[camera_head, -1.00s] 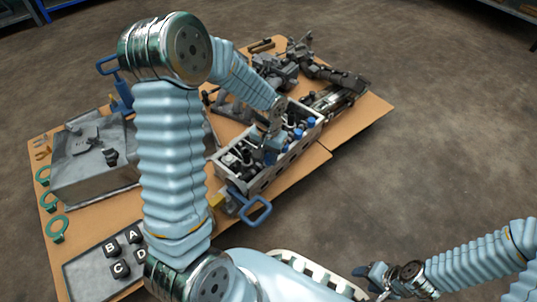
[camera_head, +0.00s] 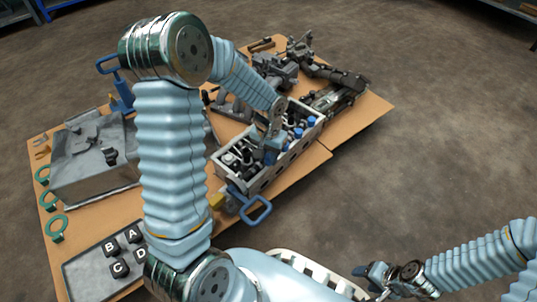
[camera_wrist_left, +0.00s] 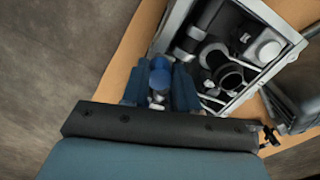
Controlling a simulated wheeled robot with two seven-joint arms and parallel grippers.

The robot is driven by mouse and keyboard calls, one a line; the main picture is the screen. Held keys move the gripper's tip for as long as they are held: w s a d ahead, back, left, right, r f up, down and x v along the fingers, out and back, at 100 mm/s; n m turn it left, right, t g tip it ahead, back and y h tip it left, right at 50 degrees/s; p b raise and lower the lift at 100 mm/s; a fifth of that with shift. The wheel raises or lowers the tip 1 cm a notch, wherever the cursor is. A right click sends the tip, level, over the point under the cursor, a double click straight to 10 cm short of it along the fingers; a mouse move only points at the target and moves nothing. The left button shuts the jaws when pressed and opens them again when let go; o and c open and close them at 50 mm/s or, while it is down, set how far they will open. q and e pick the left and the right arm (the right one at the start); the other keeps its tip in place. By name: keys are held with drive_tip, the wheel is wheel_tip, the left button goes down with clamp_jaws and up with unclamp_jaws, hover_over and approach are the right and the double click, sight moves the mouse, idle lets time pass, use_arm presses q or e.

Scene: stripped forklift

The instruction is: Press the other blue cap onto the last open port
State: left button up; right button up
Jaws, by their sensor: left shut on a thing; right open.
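My left gripper (camera_head: 268,156) is over the long grey crate (camera_head: 262,186). In the left wrist view, its fingers (camera_wrist_left: 160,92) are shut on a blue cap (camera_wrist_left: 160,78) with a pale metallic part below it. More blue shows just beyond the cap; I cannot tell if it is a separate piece. Two blue caps (camera_head: 311,122) show toward the crate's right end in the head view. Which port is open is hidden by my arm and too small to tell. My right gripper (camera_head: 374,276) is open and empty at the lower right, away from the table.
The crate holds several dark fittings (camera_wrist_left: 229,75) and stands on a brown table (camera_head: 350,125). Grey machine parts (camera_head: 275,68) lie behind it. A grey bin (camera_head: 80,165), green rings (camera_head: 56,228) and a tray of lettered blocks (camera_head: 121,268) are at left. A blue handle (camera_head: 257,209) juts in front.

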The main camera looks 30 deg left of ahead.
use_arm(q)
drive_tip(key=shift+f, duration=0.2)
idle(0.5)
drive_tip(key=o, duration=1.1)
